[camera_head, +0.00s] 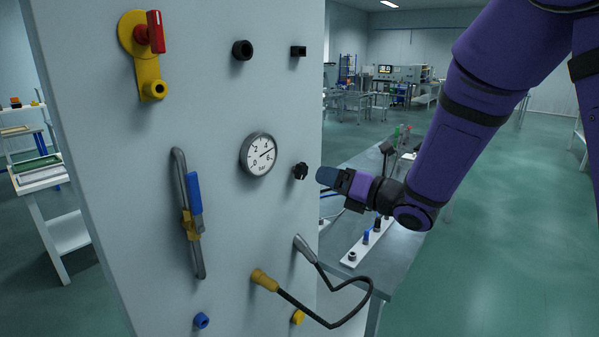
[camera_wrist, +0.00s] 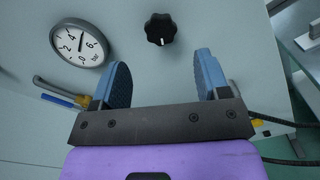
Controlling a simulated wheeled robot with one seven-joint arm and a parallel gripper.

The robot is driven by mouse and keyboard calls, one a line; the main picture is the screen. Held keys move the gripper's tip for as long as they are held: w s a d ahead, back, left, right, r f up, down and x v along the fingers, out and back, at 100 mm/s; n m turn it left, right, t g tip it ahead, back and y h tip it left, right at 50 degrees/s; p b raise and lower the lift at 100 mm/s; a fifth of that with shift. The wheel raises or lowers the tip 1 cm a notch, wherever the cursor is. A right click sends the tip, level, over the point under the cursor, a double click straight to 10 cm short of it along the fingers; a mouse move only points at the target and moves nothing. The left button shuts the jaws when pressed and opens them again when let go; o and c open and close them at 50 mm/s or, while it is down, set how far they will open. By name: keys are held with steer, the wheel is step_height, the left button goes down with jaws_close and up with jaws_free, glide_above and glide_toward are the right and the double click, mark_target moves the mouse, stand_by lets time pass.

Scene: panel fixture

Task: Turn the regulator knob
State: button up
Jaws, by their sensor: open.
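The regulator knob (camera_head: 301,171) is a small black lobed knob on the grey panel, just right of the round pressure gauge (camera_head: 258,154). In the wrist view the knob (camera_wrist: 160,29) has a white pointer mark and lies ahead of the gap between the fingers, apart from both. My gripper (camera_head: 322,177) is in front of the panel, to the right of the knob. Its two blue fingers (camera_wrist: 163,78) are spread apart with nothing between them. The gauge (camera_wrist: 79,44) also shows at the upper left of the wrist view.
The panel (camera_head: 220,110) also carries a red-handled yellow valve (camera_head: 149,50), a pipe with a blue lever (camera_head: 194,194), and a yellow plug (camera_head: 264,280) on a black cable. A workbench (camera_head: 385,265) stands behind, right of the panel. Open floor lies farther right.

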mark_target(304, 171)
steer(key=x, duration=0.8)
steer(key=shift+w+a, duration=0.15)
steer(key=c, duration=0.9)
